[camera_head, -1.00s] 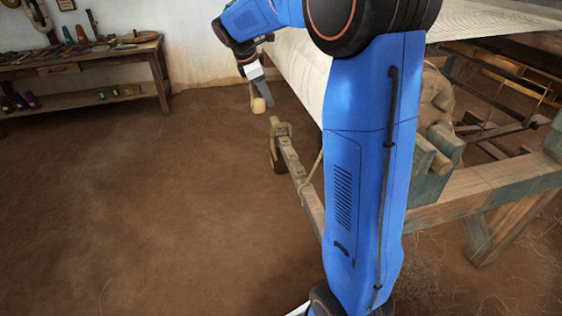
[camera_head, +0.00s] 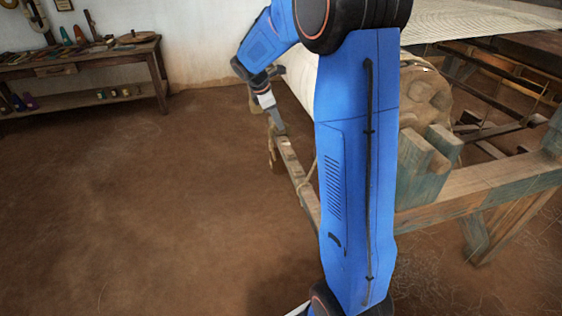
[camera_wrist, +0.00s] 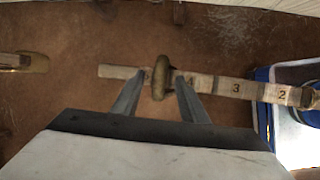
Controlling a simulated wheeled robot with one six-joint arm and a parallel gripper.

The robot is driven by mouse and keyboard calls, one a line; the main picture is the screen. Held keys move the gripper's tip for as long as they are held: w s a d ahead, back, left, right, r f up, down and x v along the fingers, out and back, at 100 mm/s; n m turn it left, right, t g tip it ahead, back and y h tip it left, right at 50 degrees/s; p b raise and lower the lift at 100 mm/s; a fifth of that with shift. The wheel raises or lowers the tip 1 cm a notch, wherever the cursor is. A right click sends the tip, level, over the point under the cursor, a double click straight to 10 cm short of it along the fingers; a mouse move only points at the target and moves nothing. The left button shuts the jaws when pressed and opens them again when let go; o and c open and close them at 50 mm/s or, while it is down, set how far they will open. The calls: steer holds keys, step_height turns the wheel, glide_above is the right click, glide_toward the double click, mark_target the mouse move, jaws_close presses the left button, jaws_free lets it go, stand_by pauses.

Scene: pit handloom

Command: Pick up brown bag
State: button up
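A narrow brown strip, which I take to be the top of the brown bag (camera_wrist: 161,76), shows in the wrist view on a pale numbered rail (camera_wrist: 225,86). In the wrist view the two fingers of my gripper (camera_wrist: 159,84) are apart, one on each side of the brown strip. Small gaps show between strip and fingertips. The bag's lower part is hidden in the wrist view.
The loom's wooden frame (camera_head: 480,195) and stretched pale cloth (camera_head: 480,18) stand right of and behind my arm. A workbench (camera_head: 85,60) with tools stands against the back wall. The brown floor (camera_head: 130,200) at left is clear.

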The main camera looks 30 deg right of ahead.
steer(key=shift+x, duration=0.9)
jaws_close()
stand_by(0.7)
